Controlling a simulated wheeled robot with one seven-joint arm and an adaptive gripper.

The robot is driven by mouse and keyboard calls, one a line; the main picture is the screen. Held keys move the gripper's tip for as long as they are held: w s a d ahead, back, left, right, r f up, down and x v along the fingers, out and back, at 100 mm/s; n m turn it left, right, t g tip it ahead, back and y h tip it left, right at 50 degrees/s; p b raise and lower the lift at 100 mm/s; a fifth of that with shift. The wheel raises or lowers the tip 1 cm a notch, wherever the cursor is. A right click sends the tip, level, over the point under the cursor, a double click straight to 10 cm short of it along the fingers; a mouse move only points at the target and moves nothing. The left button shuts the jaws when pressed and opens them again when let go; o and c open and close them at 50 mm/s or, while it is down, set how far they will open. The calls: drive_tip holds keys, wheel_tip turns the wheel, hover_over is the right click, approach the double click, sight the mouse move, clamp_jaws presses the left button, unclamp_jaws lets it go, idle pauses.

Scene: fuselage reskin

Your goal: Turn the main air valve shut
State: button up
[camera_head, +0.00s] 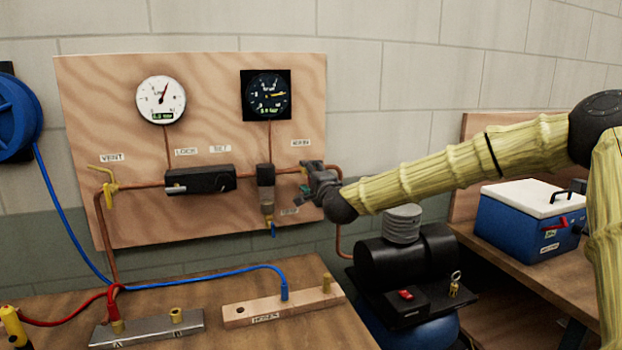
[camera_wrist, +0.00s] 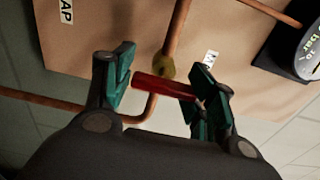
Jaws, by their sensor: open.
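The main air valve shows in the wrist view as a brass body (camera_wrist: 168,68) on a copper pipe, with a red lever handle (camera_wrist: 165,88). In that picture the lever lies roughly crosswise to the pipe. My gripper (camera_wrist: 165,86) is open, its green-padded fingers on either side of the lever's two ends. A gap shows at the left finger; whether the right finger touches the lever I cannot tell. In the head view my gripper (camera_head: 308,185) is at the right part of the wooden panel, below a small label (camera_head: 302,143), and hides the valve.
The panel (camera_head: 215,85) carries a white gauge (camera_head: 161,100), a black gauge (camera_head: 266,95), a black regulator block (camera_head: 200,180), a filter (camera_head: 266,190) and a yellow vent valve (camera_head: 109,188). A compressor (camera_head: 405,260) stands below my arm. A blue cooler (camera_head: 530,225) is at right.

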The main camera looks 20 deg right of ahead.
drive_tip(key=shift+d+r, duration=0.1)
drive_tip(key=shift+r, duration=0.55)
drive_tip(key=shift+o, duration=0.4)
drive_tip(key=shift+s+f, duration=0.2)
drive_tip(key=shift+s, duration=0.05)
drive_tip(key=s, duration=1.1)
drive_tip(key=shift+s+d+f, duration=0.15)
drive_tip(key=shift+s+f, duration=0.05)
drive_tip(key=shift+f, duration=0.2)
